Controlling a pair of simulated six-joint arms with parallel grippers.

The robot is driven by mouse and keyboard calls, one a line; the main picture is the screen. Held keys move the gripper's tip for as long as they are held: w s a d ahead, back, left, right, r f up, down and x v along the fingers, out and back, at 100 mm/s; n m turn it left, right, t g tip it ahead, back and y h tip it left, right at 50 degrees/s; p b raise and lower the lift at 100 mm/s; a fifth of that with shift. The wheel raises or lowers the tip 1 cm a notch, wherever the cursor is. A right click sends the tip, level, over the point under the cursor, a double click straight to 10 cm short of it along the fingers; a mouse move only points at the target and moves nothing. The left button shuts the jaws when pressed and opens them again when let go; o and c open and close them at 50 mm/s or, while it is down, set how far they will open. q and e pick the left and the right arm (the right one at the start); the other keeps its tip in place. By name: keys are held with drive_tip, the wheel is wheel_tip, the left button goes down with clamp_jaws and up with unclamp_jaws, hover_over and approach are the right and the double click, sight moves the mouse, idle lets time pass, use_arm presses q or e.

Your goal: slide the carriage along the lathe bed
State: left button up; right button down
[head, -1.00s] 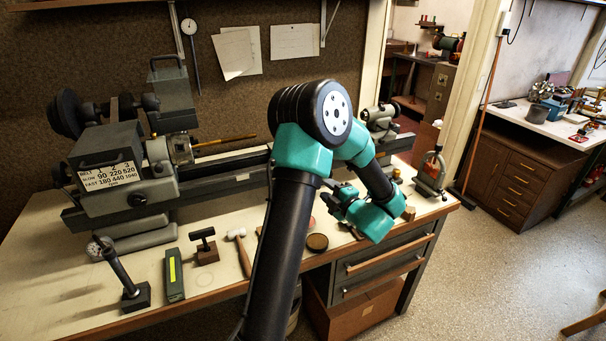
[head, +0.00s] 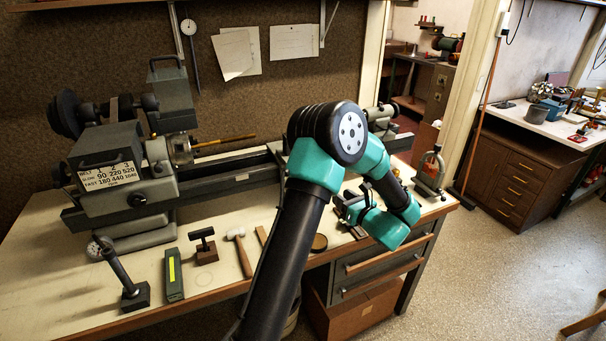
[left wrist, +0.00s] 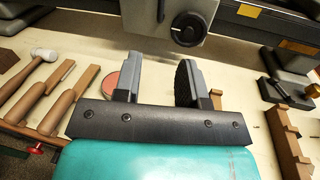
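The lathe bed (head: 235,168) runs along the back of the bench in the head view, and my left arm covers part of it. In the left wrist view the grey carriage (left wrist: 150,20) with a round black handwheel (left wrist: 188,28) is beyond my left fingers, at the top. In the head view the carriage is mostly hidden behind my arm. My left gripper (left wrist: 160,68) is open, with nothing between its fingers, and looks short of the handwheel. In the head view the left gripper (head: 350,206) is low over the bench, partly hidden. My right gripper is not in view.
A hammer (head: 239,250), a green box (head: 173,275) and a small T-handled tool (head: 204,246) lie along the bench front. The headstock (head: 125,180) stands left. A notched wooden block (left wrist: 285,142) lies right of my left gripper in the wrist view.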

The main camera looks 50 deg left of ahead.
use_arm(q)
drive_tip(key=shift+w+d+n, duration=0.1)
drive_tip(key=shift+n, duration=0.5)
drive_tip(key=w+a, duration=0.1)
drive_tip(key=a, duration=1.6)
drive_tip(key=shift+w+a, duration=0.15)
drive_tip(key=shift+w, duration=0.2)
clamp_jaws()
